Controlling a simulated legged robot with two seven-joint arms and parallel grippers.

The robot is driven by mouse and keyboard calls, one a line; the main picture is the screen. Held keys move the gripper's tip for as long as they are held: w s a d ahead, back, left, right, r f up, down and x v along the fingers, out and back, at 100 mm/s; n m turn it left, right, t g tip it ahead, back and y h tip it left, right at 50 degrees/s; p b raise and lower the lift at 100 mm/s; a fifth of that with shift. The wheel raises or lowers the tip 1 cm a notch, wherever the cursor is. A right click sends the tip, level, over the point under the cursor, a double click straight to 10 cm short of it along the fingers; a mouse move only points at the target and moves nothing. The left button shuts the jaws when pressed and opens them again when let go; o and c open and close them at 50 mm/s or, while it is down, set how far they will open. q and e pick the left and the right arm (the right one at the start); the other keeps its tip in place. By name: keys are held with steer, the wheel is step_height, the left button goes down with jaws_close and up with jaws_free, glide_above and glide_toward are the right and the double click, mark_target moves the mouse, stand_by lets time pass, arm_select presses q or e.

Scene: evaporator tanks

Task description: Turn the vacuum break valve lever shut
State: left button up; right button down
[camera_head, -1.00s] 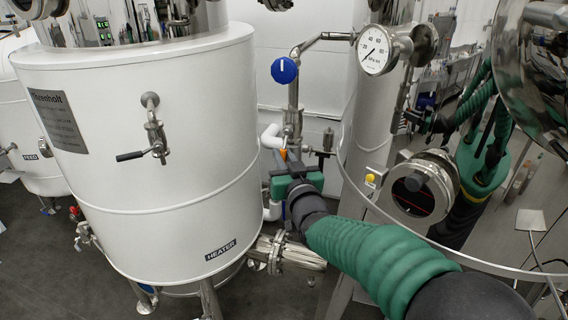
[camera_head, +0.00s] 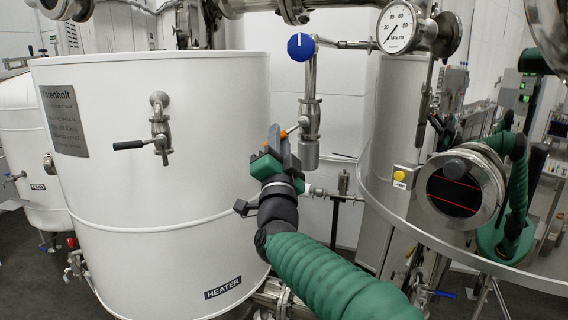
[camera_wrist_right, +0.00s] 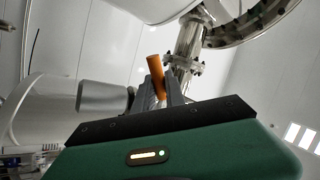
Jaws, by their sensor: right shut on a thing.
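The vacuum break valve (camera_head: 310,118) is a steel body on a vertical pipe in the middle of the head view. Its lever (camera_head: 291,130) has an orange grip that points left and slightly down. My right gripper (camera_head: 278,138) is at the lever, with its dark fingers shut on it and hiding part of it. In the right wrist view the orange lever grip (camera_wrist_right: 156,76) sticks up from between the fingers (camera_wrist_right: 161,97). My left gripper is not in view.
The white heater tank (camera_head: 170,215) stands close left of my right gripper, with a black-handled tap (camera_head: 158,130). A blue knob (camera_head: 301,46) and a pressure gauge (camera_head: 397,27) are above. A steel tank (camera_head: 388,150) and a round sight glass (camera_head: 458,195) are to the right.

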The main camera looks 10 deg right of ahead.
steer(key=m+h, duration=0.1)
steer(key=m+h+b, duration=0.1)
steer(key=m, duration=0.1)
steer(key=shift+w+a+r, duration=0.2)
steer(key=shift+r, duration=0.15)
steer(key=m+h, duration=0.1)
steer(key=r+m+h, duration=0.1)
steer(key=m, duration=0.1)
steer(key=shift+w+a, duration=0.1)
steer(key=shift+a, duration=0.05)
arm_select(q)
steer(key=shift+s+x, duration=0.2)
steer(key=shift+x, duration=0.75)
arm_select(e)
steer(key=shift+a+r+m+g+h, duration=0.1)
steer(key=shift+r+m+g+h, duration=0.3)
steer(key=shift+m+h, duration=0.55)
steer(key=shift+d+r+m+g+h, duration=0.1)
steer(key=shift+r+m+g+h, duration=0.3)
steer(key=shift+m+h, duration=0.55)
steer(key=shift+a+r+m+g+h, duration=0.1)
steer(key=shift+r+m+g+h, duration=0.4)
steer(key=shift+m, duration=0.8)
steer(key=shift+f, duration=0.15)
